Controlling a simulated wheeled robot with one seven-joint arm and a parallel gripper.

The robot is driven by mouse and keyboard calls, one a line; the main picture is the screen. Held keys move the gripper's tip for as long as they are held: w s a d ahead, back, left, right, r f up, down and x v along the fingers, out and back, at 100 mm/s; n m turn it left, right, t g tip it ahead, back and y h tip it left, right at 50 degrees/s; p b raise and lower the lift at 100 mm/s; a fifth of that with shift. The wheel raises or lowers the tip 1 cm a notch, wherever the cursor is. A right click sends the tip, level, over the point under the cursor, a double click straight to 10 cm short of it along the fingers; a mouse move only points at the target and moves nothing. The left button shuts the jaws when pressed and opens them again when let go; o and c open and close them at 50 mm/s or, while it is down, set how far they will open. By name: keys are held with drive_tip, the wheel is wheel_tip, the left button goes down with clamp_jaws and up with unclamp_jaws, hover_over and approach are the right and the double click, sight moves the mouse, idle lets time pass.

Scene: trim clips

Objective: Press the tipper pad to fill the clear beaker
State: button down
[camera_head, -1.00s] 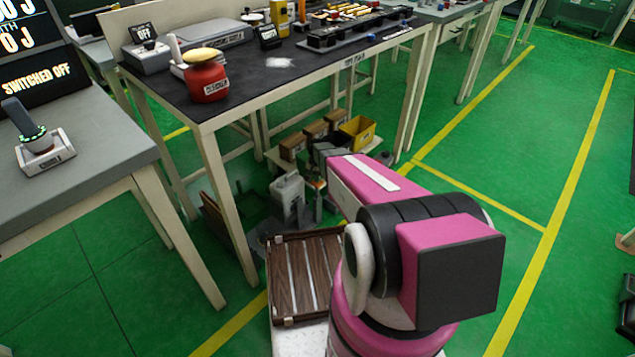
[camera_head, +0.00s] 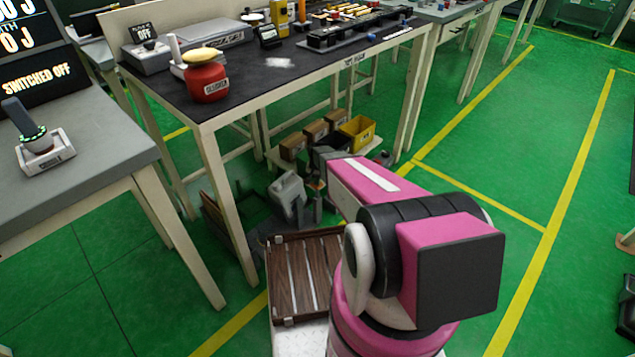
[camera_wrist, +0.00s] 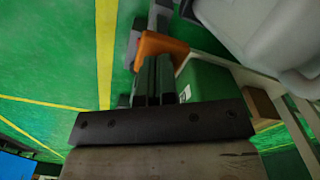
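A pale grey jug-like can (camera_head: 289,196) leans low beneath the black-topped bench in the head view. It also fills the top right of the wrist view (camera_wrist: 270,30). An orange part (camera_wrist: 160,46) shows beside it and may be the tipper pad; I cannot be sure. My gripper (camera_wrist: 153,78) has its dark fingers close together, apparently shut, with their tips at or near the orange part. Contact cannot be told. In the head view, my arm mostly hides the gripper. I cannot make out the clear beaker.
A low shelf with cartons and a yellow bin (camera_head: 357,131) stands behind the can. Bench legs (camera_head: 232,210) rise close on the left. A red can with a yellow top (camera_head: 206,80) stands on the bench (camera_head: 250,85).

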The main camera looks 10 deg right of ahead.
drive_tip(key=shift+f, duration=2.35)
idle(0.3)
drive_tip(key=shift+f, duration=1.3)
idle(4.1)
